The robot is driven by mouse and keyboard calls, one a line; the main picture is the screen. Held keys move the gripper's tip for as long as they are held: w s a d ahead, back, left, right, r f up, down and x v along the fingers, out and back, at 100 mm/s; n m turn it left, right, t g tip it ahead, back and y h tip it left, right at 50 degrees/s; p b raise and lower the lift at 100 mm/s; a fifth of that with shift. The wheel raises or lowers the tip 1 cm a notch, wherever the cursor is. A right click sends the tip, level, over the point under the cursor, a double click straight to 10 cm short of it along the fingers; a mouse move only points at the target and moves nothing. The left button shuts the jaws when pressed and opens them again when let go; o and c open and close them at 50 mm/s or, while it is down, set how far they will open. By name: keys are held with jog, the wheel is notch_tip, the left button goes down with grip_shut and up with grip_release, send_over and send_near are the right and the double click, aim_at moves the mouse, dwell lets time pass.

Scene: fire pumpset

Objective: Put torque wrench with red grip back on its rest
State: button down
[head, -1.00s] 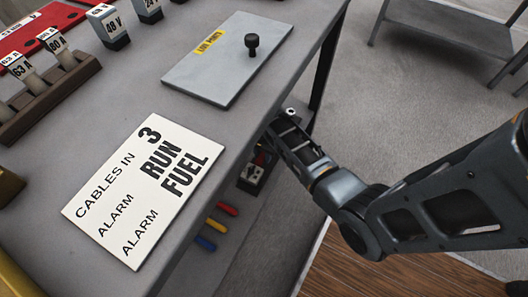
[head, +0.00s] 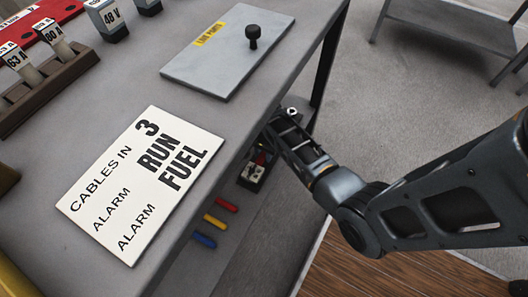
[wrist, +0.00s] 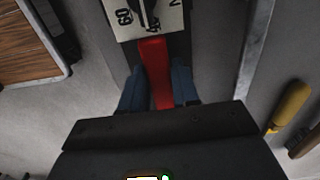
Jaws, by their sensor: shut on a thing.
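In the wrist view a red bar, which looks like the red grip of the torque wrench (wrist: 155,65), lies between the two blue-grey fingers of my gripper (wrist: 158,88). The gripper is shut on it. The bar runs up the picture to a pale plate (wrist: 125,18) with black numbers and a dark part over it. I cannot tell whether they touch. The wrench's far end and its rest cannot be made out. In the head view my arm reaches in beneath the table's right edge, and the table hides the fingers.
The grey table (head: 60,135) overhangs a lower level with red (head: 227,205), yellow (head: 214,223) and blue (head: 204,240) handles and a small box (head: 253,177). A yellow-handled tool (wrist: 290,107) lies right in the wrist view. Open floor (head: 400,110) lies right of the table.

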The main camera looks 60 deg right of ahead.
jog(key=shift+f, duration=0.35)
jog(key=c, duration=0.8)
grip_release()
jog(key=shift+o, duration=0.2)
jog(key=shift+f, duration=0.1)
jog(key=shift+r+p, duration=2.95)
jog(key=shift+r, duration=0.1)
